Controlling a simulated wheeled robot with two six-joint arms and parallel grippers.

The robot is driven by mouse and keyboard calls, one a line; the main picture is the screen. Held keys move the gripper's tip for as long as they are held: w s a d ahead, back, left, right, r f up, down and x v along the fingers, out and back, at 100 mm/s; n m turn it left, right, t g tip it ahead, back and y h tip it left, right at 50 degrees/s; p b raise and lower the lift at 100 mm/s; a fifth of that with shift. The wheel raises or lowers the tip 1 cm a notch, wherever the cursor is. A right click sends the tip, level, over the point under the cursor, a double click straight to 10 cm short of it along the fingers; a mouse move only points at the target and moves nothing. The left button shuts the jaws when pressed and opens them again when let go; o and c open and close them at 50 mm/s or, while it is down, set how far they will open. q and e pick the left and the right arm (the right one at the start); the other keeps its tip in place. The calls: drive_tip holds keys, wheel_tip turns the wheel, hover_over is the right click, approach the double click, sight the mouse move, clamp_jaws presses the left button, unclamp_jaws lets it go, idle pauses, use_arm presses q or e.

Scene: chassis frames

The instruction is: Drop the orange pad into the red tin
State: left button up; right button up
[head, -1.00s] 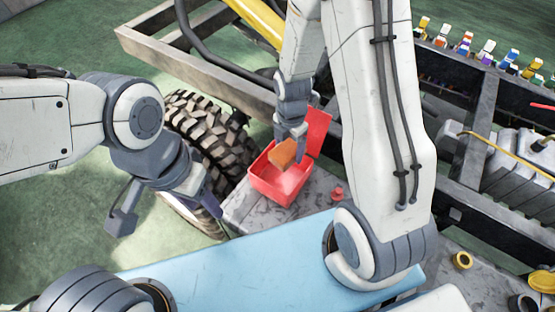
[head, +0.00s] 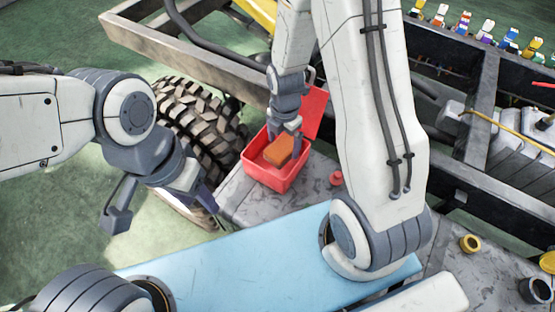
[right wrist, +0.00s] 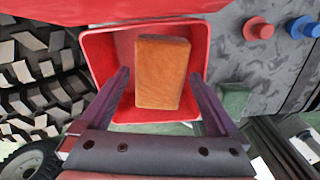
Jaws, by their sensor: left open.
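The red tin (head: 270,177) stands on the grey surface with its lid raised at the back. The orange pad (head: 279,150) is within the tin's opening, slightly tilted; I cannot tell whether it rests on the floor of the tin. In the right wrist view the pad (right wrist: 162,73) shows inside the tin (right wrist: 98,60). My right gripper (right wrist: 160,76) is open, its fingers on either side of the pad with small gaps. It also shows over the tin in the head view (head: 284,134). My left gripper (head: 163,212) is open and empty, left of the tin.
A big tyre (head: 190,120) stands left of the tin, with a metal frame (head: 190,55) behind. A small red knob (head: 336,178) is right of the tin, and a blue one (right wrist: 304,27) shows in the wrist view.

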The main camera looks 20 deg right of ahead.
drive_tip(key=shift+r, duration=0.1)
wheel_tip(320, 180, up, 10)
drive_tip(key=p, duration=0.1)
drive_tip(key=shift+r, duration=0.15)
idle(0.4)
drive_tip(key=s+a+r+m+p, duration=0.3)
drive_tip(key=s+a+r+m, duration=0.3)
drive_tip(key=s+r+m, duration=0.2)
drive_tip(key=s+a+r+m+y+p, duration=0.1)
drive_tip(key=s+a+r+m+p, duration=0.3)
drive_tip(key=s+a+r+m, duration=0.2)
drive_tip(key=s+r+m, duration=0.2)
drive_tip(key=s, duration=0.2)
drive_tip(key=shift+s+a, duration=0.15)
drive_tip(key=shift+a, duration=0.2)
